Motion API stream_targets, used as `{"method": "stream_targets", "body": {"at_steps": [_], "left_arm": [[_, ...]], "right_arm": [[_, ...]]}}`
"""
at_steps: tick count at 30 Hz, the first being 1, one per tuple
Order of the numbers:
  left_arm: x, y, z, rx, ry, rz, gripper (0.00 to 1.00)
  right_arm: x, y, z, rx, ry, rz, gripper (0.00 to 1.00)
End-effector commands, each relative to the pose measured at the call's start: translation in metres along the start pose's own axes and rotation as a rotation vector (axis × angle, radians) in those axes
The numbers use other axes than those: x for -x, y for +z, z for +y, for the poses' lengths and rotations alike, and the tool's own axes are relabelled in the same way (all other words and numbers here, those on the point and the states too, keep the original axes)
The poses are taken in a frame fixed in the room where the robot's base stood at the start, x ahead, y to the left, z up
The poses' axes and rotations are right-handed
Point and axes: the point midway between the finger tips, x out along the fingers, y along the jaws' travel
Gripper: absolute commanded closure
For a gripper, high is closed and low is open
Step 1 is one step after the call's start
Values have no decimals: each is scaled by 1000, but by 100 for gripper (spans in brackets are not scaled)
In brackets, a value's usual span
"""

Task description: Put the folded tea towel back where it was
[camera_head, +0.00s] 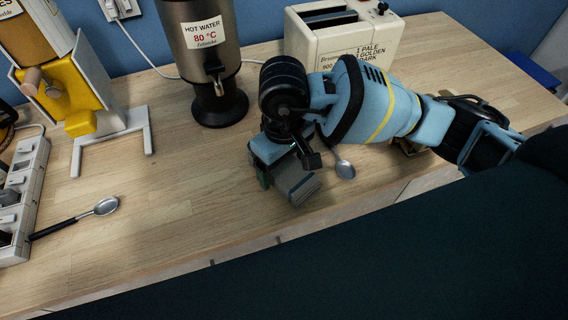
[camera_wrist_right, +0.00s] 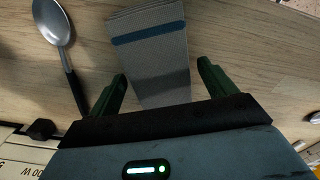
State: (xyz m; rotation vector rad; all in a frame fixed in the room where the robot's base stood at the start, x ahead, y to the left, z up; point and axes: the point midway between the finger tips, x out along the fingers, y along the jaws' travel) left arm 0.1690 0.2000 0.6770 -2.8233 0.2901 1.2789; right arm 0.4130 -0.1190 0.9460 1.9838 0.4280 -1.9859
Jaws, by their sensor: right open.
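The folded tea towel (camera_head: 300,187) is grey and lies on the wooden counter near its front edge, partly hidden by my right gripper. In the right wrist view the towel (camera_wrist_right: 150,45) shows a blue stripe across it. My right gripper (camera_head: 287,168) is over the towel, with its jaws apart. In the wrist view the green fingers of this gripper (camera_wrist_right: 162,86) appear on either side of the near part of the towel. I cannot tell whether they touch it. My left gripper is not in view.
A spoon (camera_head: 345,168) lies just right of the towel, another spoon (camera_head: 105,206) at the left. A hot water urn (camera_head: 207,70) and a cream toaster (camera_head: 325,50) stand behind. A yellow dispenser (camera_head: 82,100) stands left. The counter left of the towel is clear.

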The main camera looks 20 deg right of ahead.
Motion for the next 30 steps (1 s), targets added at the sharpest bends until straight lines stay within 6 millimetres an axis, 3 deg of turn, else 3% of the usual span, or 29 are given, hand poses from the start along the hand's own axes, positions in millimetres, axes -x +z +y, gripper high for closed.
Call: {"method": "stream_targets", "body": {"at_steps": [15,21,30], "left_arm": [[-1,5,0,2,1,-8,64],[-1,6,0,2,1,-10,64],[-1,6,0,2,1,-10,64]], "right_arm": [[94,-1,0,1,0,3,17],[112,0,0,-1,0,2,17],[116,0,0,0,-1,1,17]]}}
